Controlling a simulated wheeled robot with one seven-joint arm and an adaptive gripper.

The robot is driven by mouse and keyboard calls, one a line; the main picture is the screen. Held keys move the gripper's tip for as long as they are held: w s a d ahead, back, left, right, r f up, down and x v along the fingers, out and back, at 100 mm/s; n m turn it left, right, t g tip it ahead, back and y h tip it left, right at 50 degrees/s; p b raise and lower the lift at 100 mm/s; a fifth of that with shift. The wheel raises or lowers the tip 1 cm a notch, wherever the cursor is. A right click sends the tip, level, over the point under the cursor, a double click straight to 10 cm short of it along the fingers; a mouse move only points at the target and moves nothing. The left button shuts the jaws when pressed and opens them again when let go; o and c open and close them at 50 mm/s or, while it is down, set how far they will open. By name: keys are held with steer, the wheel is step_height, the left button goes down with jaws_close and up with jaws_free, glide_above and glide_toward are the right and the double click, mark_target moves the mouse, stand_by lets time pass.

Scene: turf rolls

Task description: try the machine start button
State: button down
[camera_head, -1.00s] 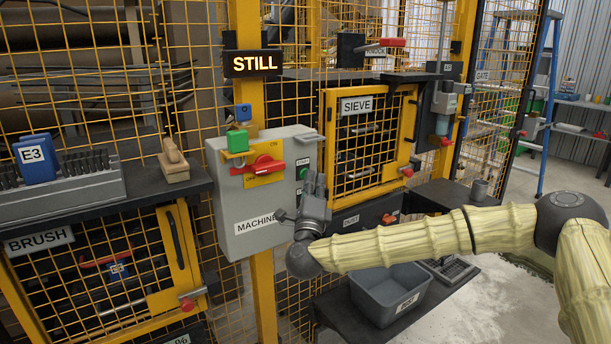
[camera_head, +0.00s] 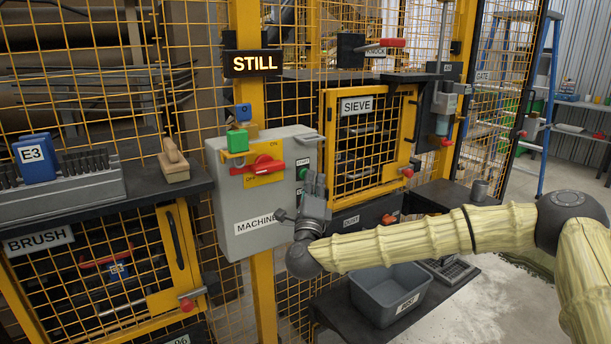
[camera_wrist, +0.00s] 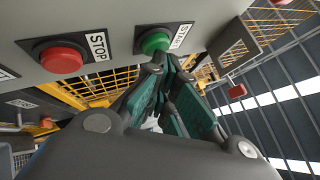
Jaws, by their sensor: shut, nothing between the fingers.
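The grey machine box (camera_head: 250,215), labelled MACHINE, is fixed to a yellow post. Its green start button (camera_wrist: 155,42) shows in the wrist view beside a START label. The red stop button (camera_wrist: 62,58) with a STOP label is to its left. My gripper (camera_wrist: 158,62) is shut and empty, its fingertips at the lower edge of the green button. I cannot tell whether they touch it or press it in. In the head view my gripper (camera_head: 314,186) is at the box's right side and hides part of it. A lit sign (camera_head: 254,64) above reads STILL.
A red rotary handle (camera_head: 264,165) and a green block (camera_head: 237,141) are on the box. The SIEVE door (camera_head: 372,140) is right of my gripper. A grey bin (camera_head: 388,296) sits below my arm. Yellow mesh fencing surrounds the box.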

steer(key=shift+s+d, duration=0.35)
steer(key=shift+s, duration=0.15)
steer(key=shift+s+d, duration=0.1)
steer(key=s+d, duration=0.1)
steer(key=s, duration=0.1)
steer(key=s+d, duration=0.1)
steer(key=s, duration=0.1)
steer(key=shift+d+b, duration=0.35)
steer(key=shift+d, duration=0.05)
steer(key=shift+f, duration=0.1)
stand_by(0.5)
